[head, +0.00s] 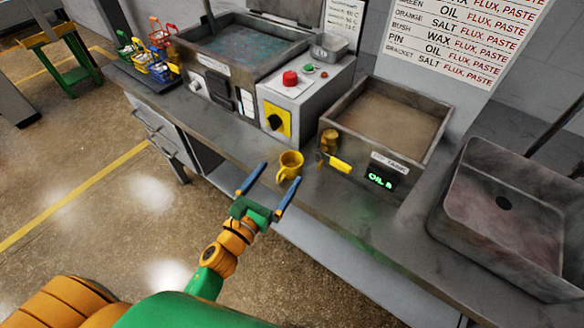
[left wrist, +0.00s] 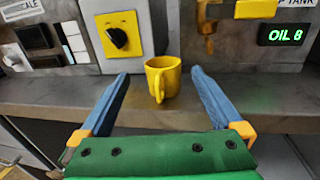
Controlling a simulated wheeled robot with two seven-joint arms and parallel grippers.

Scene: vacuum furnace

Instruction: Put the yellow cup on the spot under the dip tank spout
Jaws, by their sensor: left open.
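The yellow cup (head: 289,164) stands upright on the grey counter, in front of the grey control box and left of the dip tank. My left gripper (head: 268,179) is open just in front of it, with its blue fingers pointing at the cup. In the left wrist view the cup (left wrist: 162,78) shows between and just beyond the fingertips, its handle facing me. The dip tank (head: 400,155) has a brass spout (head: 328,141) with a yellow lever on its front, and a green display reading OIL 8. The spot under the spout is bare counter right of the cup. My right gripper is not in view.
The control box (head: 305,95) with a red button and black knob stands behind the cup. A sink (head: 515,215) is at the right. Small coloured baskets (head: 158,68) stand at the far left. The counter's front edge runs under my gripper.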

